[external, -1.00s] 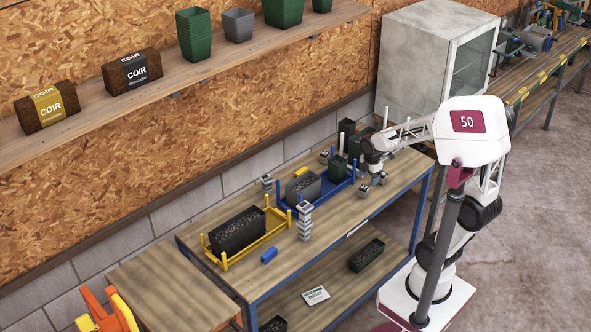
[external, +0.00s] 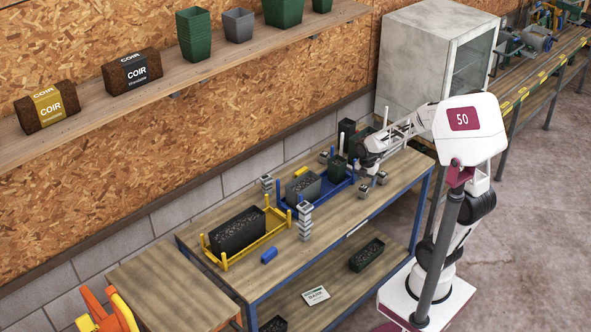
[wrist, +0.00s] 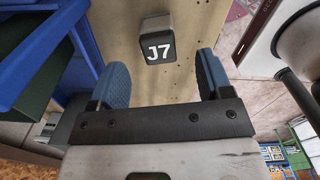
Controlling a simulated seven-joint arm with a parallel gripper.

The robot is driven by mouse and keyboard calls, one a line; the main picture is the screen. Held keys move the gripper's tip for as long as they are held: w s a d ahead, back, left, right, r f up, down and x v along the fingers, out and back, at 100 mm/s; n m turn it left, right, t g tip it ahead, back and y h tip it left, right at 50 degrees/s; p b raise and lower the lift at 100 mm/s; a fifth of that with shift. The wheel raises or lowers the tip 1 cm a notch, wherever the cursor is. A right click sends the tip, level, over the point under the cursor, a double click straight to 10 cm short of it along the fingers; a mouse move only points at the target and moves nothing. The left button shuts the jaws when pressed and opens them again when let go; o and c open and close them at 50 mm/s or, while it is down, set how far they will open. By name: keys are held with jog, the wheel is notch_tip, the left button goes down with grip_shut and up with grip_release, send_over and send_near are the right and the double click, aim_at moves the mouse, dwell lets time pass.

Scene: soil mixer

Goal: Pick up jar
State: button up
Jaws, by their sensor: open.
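My gripper (wrist: 158,78) is open and empty. In the external view my gripper (external: 369,172) is low over the bench's right part. Small grey jar-like pieces (external: 381,178) show right by it; I cannot tell which one is J7.
A blue rack (external: 318,190) with pots stands left of my gripper; its blue edge also shows in the wrist view (wrist: 40,45). A yellow rack (external: 222,262) and a grey stack (external: 304,222) stand further left. The bench's front strip is mostly clear.

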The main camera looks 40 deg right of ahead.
aim_at(364, 187)
jog(key=shift+f, duration=1.05)
jog(key=shift+f, duration=0.1)
jog(key=shift+a+f, duration=0.1)
jog(key=shift+f, duration=2.4)
jog(key=c, duration=1)
jog(key=shift+r, duration=0.15)
